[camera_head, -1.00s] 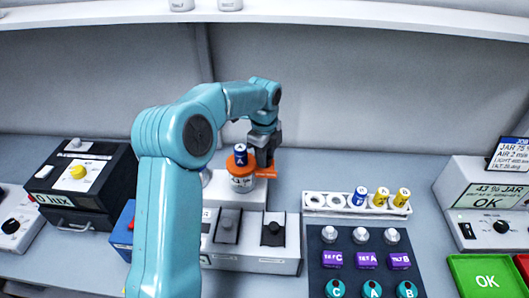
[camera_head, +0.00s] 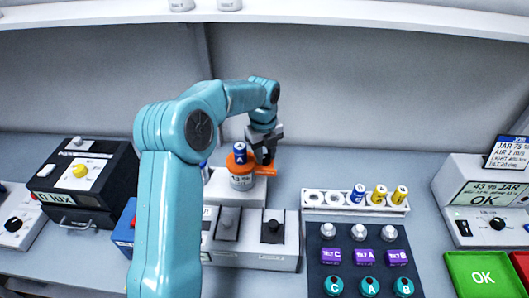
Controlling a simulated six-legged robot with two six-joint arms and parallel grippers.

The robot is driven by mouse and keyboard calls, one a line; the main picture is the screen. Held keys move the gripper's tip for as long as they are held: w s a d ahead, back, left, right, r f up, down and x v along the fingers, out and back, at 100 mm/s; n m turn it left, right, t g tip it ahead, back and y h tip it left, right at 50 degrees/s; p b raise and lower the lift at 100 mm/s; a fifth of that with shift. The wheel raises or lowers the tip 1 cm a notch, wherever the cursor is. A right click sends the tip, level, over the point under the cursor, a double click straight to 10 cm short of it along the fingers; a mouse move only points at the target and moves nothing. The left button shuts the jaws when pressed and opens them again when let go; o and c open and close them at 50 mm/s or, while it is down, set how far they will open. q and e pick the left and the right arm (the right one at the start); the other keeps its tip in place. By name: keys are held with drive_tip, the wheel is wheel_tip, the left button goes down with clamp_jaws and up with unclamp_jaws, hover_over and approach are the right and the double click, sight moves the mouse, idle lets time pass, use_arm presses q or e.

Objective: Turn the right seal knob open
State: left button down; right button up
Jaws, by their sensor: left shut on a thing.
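A small jar (camera_head: 241,181) with an orange collar stands on a white block at the middle back. A blue cylinder marked A (camera_head: 239,149) stands upright on top of it. An orange part (camera_head: 270,171), which I take to be the right seal knob, sticks out at the jar's right. My left gripper (camera_head: 266,160) points down beside the jar, its dark fingers shut at this orange part. The fingers hide most of the contact, and I cannot read the knob's exact angle. My right gripper is not in view.
A white rack (camera_head: 317,200) with several cylinders and a dark panel of labelled parts (camera_head: 364,243) lie to the right. A black box (camera_head: 75,180) stands left. Bare counter lies behind the rack.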

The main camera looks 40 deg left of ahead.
sight(265, 158)
use_arm(q)
drive_tip(key=shift+d+f, duration=0.1)
drive_tip(key=shift+d, duration=0.1)
drive_tip(key=c, duration=0.8)
unclamp_jaws()
drive_tip(key=shift+d, duration=0.1)
drive_tip(key=shift+a+r, duration=0.25)
drive_tip(key=shift+r, duration=0.15)
drive_tip(key=r, duration=1.5)
drive_tip(key=shift+s+d+r, duration=0.1)
drive_tip(key=shift+s+r, duration=0.25)
drive_tip(key=shift+r, duration=0.05)
drive_tip(key=shift+d+f, duration=0.1)
